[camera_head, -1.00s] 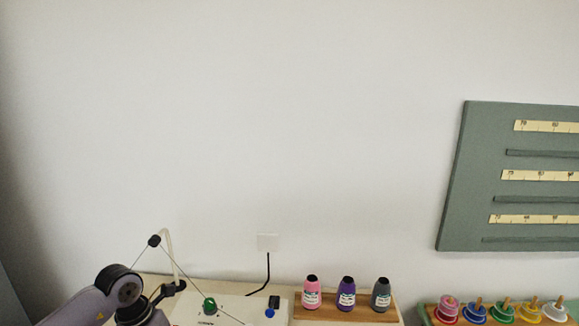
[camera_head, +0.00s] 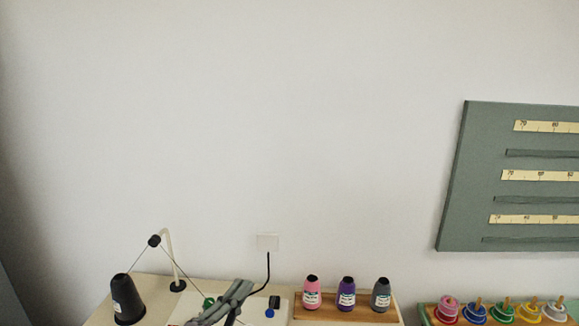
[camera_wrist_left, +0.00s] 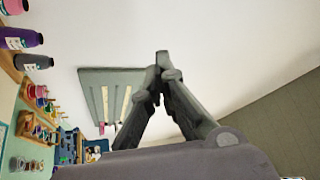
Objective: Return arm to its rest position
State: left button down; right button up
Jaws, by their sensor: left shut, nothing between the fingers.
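My left gripper (camera_head: 246,284) shows at the bottom edge of the head view, its grey fingers in front of the white panel (camera_head: 185,312) and partly covering a green knob (camera_head: 208,301). In the left wrist view the fingers (camera_wrist_left: 161,60) meet at their tips, shut, with nothing between them. Whether the gripper touches the panel cannot be told. The rest of the left arm is below the head view. My right gripper is in neither view.
A black thread cone (camera_head: 126,296) stands left, near a thread guide (camera_head: 155,240). Pink (camera_head: 311,295), purple (camera_head: 346,296) and grey (camera_head: 380,297) cones stand on a wooden rack (camera_head: 330,313). Ringed spools (camera_head: 475,311) are at right; a green board (camera_head: 456,205) hangs on the bare wall.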

pick_arm(q)
jog(key=s+a+f+n+g+y, duration=0.4)
jog(key=s+a+f+n+y, duration=0.1)
jog(key=a+f+n+y, duration=0.8)
jog(key=s+d+f+n+g+h, duration=0.1)
jog(key=s+f+n+g, duration=0.1)
jog(key=s+f+g, duration=0.7)
jog(key=s+d+f+n+g+h, duration=0.15)
jog(key=s+f, duration=0.35)
jog(key=s, duration=0.8)
notch_tip(320, 180, down, 27)
jog(key=g+b, duration=0.2)
jog(key=b, duration=0.1)
jog(key=s+a+f+g+b, duration=0.1)
jog(key=s+a+f+b, duration=0.2)
jog(key=s+f, duration=1.5)
notch_tip(320, 180, down, 3)
jog(key=shift+a+f, duration=0.15)
jog(key=shift+a, duration=0.25)
